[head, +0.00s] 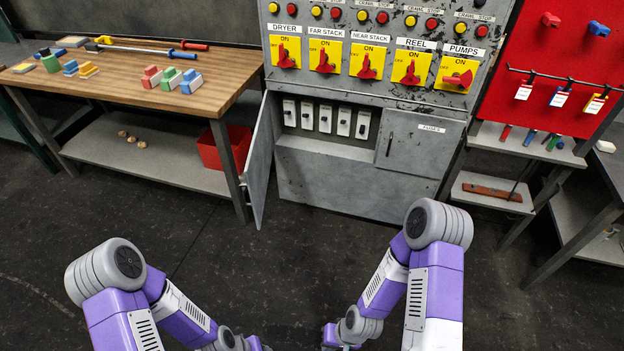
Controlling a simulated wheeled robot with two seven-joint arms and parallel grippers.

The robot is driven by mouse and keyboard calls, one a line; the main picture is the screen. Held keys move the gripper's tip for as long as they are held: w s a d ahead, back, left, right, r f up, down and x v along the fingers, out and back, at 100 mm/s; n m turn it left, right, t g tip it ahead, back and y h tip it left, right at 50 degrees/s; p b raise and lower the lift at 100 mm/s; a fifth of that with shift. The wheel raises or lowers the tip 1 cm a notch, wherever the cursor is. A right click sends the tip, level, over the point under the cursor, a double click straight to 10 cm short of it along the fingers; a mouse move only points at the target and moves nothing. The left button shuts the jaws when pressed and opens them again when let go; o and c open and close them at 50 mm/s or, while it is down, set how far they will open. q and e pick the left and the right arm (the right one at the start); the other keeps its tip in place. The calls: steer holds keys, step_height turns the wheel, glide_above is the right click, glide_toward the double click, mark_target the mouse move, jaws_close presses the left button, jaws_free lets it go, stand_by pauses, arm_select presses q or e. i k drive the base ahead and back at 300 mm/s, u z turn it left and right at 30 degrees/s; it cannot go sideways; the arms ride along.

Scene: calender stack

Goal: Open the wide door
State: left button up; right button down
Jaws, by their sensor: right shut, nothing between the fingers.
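The grey cabinet (345,190) stands ahead. Its left door (260,160), likely the wide one, is swung out to the left on its left edge, showing a row of white switches (325,118) in the bay. The smaller door labelled FUSES (420,142) at the right is shut, with a dark upright handle at its left edge. My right gripper (338,344) is at the bottom edge, partly cut off, shut and empty, far from both doors. My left gripper (255,346) barely shows at the bottom edge; its fingers cannot be made out.
A wooden workbench (130,85) with colored blocks stands left, close to the open door; a red bin (222,147) is under it. Yellow plates with red rotary switches (366,62) are above the bay. A red tool board (560,60) is right. The floor ahead is clear.

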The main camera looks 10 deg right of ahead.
mark_target(257, 166)
steer(key=z, duration=0.15)
steer(key=i, duration=1.15)
steer(key=u, duration=0.5)
